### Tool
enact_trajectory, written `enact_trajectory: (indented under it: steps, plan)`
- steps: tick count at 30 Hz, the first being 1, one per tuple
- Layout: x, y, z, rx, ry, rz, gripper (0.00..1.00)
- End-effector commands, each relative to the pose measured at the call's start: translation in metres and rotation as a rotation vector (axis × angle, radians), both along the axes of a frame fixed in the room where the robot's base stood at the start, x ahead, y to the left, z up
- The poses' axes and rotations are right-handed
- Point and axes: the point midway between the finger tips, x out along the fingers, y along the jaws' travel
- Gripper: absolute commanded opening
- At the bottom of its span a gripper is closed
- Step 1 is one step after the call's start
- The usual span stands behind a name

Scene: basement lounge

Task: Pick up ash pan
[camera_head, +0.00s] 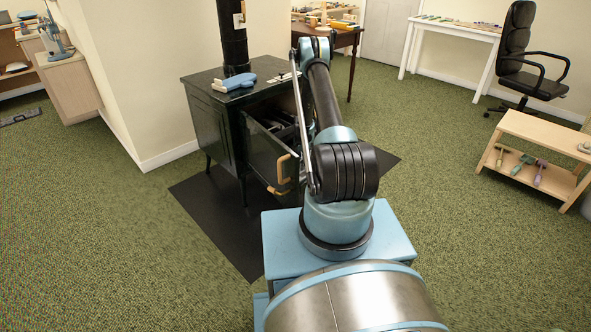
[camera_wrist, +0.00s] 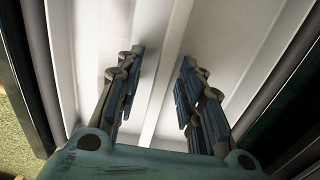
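My gripper (camera_wrist: 163,60) is open in the wrist view, with a wide gap between its two fingers. Behind the fingers lies a pale, ribbed surface (camera_wrist: 160,25) with dark edges on both sides. It may be the ash pan, but I cannot tell for sure, and I see no contact with it. In the head view, a black stove (camera_head: 213,125) stands left of my arm. Its front is open, with a wooden handle (camera_head: 282,168) on the opened part and dark shapes inside. My arm hides part of the opening, and my gripper cannot be made out there.
A light blue object (camera_head: 234,82) lies on the stove top beside the black flue pipe (camera_head: 233,38). A dark mat (camera_head: 230,225) lies under the stove. A wooden bench (camera_head: 535,130) and black chair (camera_head: 520,65) stand at right. Green carpet between is clear.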

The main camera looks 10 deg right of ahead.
Motion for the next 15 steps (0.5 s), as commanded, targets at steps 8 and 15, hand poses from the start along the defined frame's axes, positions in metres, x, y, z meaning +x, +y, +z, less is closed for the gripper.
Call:
enact_trajectory:
  steps: [8, 15]
  plan:
    - [0.0, -0.0011, 0.0003, 0.0, 0.0, -0.001, 0.0]
    - [0.0001, -0.0014, 0.0009, 0.0, 0.0, -0.001, 0.0]
